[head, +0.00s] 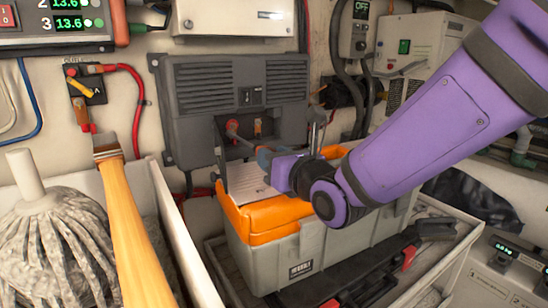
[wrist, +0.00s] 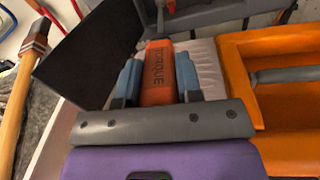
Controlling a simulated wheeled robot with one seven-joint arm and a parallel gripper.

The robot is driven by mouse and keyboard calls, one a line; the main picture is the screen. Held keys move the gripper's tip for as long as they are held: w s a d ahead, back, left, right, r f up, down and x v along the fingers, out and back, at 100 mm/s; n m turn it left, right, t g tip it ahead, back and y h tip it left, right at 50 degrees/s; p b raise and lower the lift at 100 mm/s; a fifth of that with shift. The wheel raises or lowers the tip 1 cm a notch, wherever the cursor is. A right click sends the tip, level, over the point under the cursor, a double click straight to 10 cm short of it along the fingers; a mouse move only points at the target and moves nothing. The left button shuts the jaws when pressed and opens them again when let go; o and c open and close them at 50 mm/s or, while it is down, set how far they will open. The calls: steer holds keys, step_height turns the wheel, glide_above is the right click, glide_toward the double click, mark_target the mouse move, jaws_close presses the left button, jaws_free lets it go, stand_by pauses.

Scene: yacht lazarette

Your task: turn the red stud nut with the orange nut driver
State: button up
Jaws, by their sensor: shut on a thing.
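My gripper (head: 266,162) is in front of the open lower recess of a dark grey vented box (head: 235,90) on the wall. In the wrist view its blue fingers (wrist: 158,82) are shut on the orange nut driver (wrist: 159,70), whose handle reads TORQUE and points away from me. In the head view a small red piece, seemingly the red stud nut (head: 232,126), shows in the recess. A thin grey length runs from it toward my gripper. I cannot tell whether the driver's tip is seated on the nut. An orange-brown piece (head: 257,128) sits to its right.
A grey toolbox with an orange lid (head: 268,218) stands close below my gripper. A white paper (head: 247,183) is behind its lid. A wooden handle (head: 128,220) and a mop (head: 50,240) stand in a bin at left. A dark flat panel (wrist: 92,62) is left of my fingers.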

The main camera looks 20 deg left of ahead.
steer(key=shift+r, duration=0.1)
stand_by(0.3)
steer(key=shift+w+d+r+t, duration=0.3)
steer(key=shift+w+d+r, duration=0.1)
steer(key=shift+w+r, duration=0.05)
steer(key=shift+w+a, duration=0.5)
steer(key=shift+a, duration=0.05)
stand_by(0.8)
steer(key=shift+m, duration=0.3)
steer(key=m, duration=0.2)
steer(key=shift+m, duration=0.3)
steer(key=m, duration=0.4)
steer(key=shift+m, duration=0.3)
steer(key=m, duration=0.6)
steer(key=shift+f, duration=0.1)
steer(key=shift+d, duration=0.1)
